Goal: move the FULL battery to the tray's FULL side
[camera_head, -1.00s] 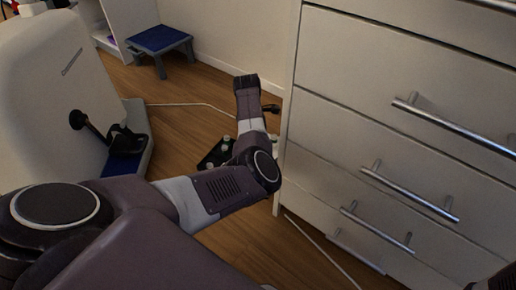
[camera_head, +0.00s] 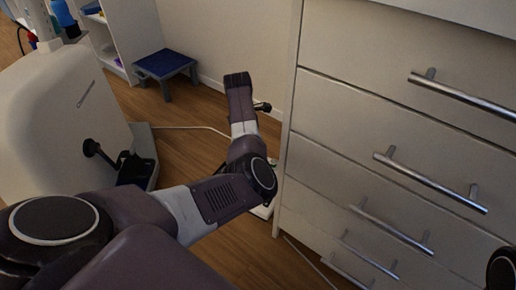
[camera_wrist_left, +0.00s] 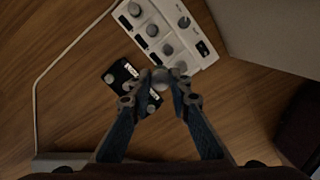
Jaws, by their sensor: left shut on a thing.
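In the left wrist view my left gripper (camera_wrist_left: 161,87) is shut on a small round grey battery (camera_wrist_left: 160,75), seen from above. Its label cannot be read. The held battery is over the gap between a black tray (camera_wrist_left: 116,88) and a white charger-like unit (camera_wrist_left: 198,60). The tray lies on the floor, with white label patches and round grey tops at its ends; the lettering is too small to read, and the fingers hide part of it. In the head view my left arm hides the tray and the gripper's fingers.
The white unit carries several round grey tops and a small dark display. A white drawer cabinet (camera_head: 390,130) stands close on the right. A blue-topped stool (camera_head: 165,63) is at the back. A white cable (camera_wrist_left: 42,75) crosses the wooden floor (camera_wrist_left: 75,80).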

